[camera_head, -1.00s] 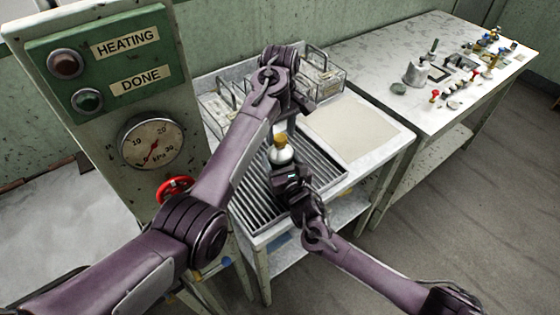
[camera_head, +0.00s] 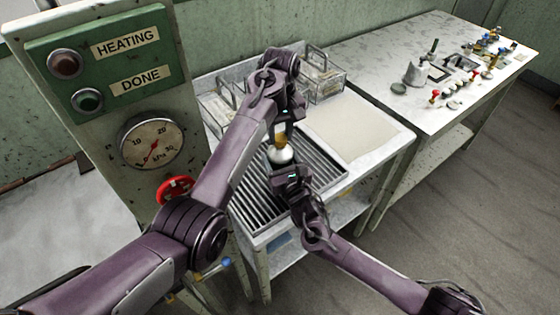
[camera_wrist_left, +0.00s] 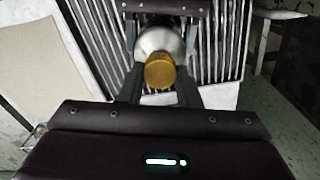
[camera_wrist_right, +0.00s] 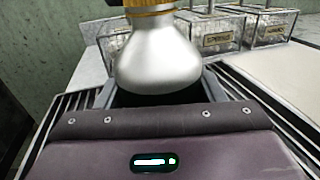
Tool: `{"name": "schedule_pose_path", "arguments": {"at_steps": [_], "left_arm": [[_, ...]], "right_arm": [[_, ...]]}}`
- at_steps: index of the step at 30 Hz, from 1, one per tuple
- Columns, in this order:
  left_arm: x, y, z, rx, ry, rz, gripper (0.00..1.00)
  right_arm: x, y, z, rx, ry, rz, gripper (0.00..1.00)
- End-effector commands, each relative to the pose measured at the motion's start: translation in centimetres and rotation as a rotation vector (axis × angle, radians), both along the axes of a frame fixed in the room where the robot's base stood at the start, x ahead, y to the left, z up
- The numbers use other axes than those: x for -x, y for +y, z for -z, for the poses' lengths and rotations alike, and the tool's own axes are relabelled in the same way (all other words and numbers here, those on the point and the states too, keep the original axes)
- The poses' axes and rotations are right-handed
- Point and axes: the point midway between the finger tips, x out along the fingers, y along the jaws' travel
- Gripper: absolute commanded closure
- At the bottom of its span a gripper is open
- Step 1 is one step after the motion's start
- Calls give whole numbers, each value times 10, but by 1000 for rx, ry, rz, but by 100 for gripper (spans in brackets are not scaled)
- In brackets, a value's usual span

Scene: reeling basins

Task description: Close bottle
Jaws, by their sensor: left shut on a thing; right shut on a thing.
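A silver-white bottle (camera_head: 281,155) stands upright above the slatted drain rack, with a golden cap (camera_head: 280,139) at its top. My right gripper (camera_wrist_right: 158,92) is shut on the bottle's lower part, from the front. In the right wrist view the bottle (camera_wrist_right: 158,55) fills the centre, and only the lower edge of the cap (camera_wrist_right: 150,5) shows at its neck. My left gripper (camera_wrist_left: 160,80) comes from above and is shut on the cap (camera_wrist_left: 160,72), one finger on each side. Whether the cap is seated tightly cannot be told.
The slatted rack (camera_head: 254,208) lies under the bottle. A pale flat board (camera_head: 350,128) is to its right and wire-handled glass boxes (camera_head: 325,76) stand behind. A control panel with a gauge (camera_head: 151,142) and red valve wheel (camera_head: 174,189) is close at left. The far table (camera_head: 385,50) holds small items.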

Motion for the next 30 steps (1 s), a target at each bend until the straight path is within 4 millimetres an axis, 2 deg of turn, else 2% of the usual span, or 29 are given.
{"name": "schedule_pose_path", "arguments": {"at_steps": [3,5,14,15,19,30], "left_arm": [[0,0,0,1,-1,197,97],[0,0,0,1,-1,254,97],[0,0,0,1,-2,277,97],[0,0,0,1,-2,276,64],[0,0,0,1,-1,276,48],[0,0,-5,1,-2,275,48]], "right_arm": [[0,0,0,0,0,-1,100],[0,0,0,0,0,-1,100],[0,0,0,0,0,-1,100],[0,0,0,0,0,-1,100],[0,0,0,0,0,-1,100],[0,0,0,0,0,-1,100]]}}
